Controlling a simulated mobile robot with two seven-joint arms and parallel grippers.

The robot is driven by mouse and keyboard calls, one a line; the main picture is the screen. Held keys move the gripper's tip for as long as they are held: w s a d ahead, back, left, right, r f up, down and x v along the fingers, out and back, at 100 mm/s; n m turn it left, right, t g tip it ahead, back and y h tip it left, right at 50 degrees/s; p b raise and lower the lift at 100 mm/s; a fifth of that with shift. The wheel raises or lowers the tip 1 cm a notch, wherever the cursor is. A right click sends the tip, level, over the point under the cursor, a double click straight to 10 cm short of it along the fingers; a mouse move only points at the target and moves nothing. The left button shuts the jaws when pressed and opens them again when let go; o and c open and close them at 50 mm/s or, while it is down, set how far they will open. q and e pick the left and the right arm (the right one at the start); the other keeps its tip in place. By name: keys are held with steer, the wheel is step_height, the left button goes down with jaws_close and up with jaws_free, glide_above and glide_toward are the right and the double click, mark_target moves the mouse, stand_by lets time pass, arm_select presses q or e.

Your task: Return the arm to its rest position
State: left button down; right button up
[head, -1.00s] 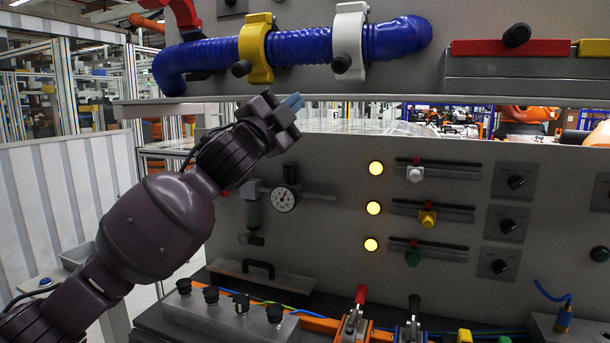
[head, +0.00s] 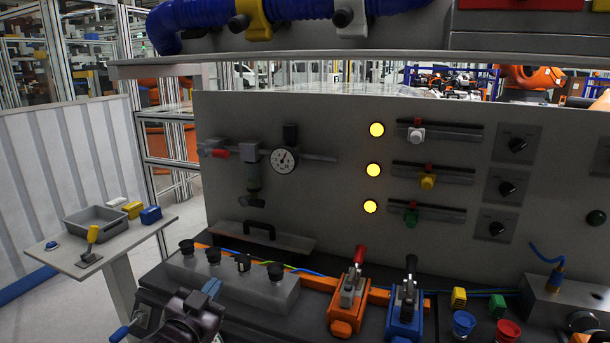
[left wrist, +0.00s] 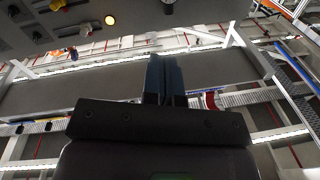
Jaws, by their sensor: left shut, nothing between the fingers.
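My left gripper (head: 211,288) is low at the bottom edge of the head view, with its blue fingertips pointing up and away toward the bench. Its dark arm is mostly cut off below the picture. In the left wrist view the two blue-grey fingers (left wrist: 165,78) lie together, shut with nothing between them. My right gripper is in neither view.
The gripper is close to a grey box with several black knobs (head: 243,263). An orange toggle clamp (head: 341,327) and a blue one (head: 398,325) stand to its right. Behind is an upright panel (head: 330,215) with a gauge (head: 284,160). A side table (head: 150,238) stands left.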

arm_select(q)
steer(key=s+a+f+n+g+y, duration=0.2)
steer(key=s+a+f+g, duration=0.1)
steer(key=s+f, duration=1)
steer(key=s+a+f+n+g+y, duration=0.3)
steer(key=s+a+f, duration=0.3)
steer(key=s+f, duration=0.7)
steer(key=shift+s+a+f, duration=0.2)
steer(key=shift+s+f, duration=0.05)
steer(key=shift+s, duration=0.2)
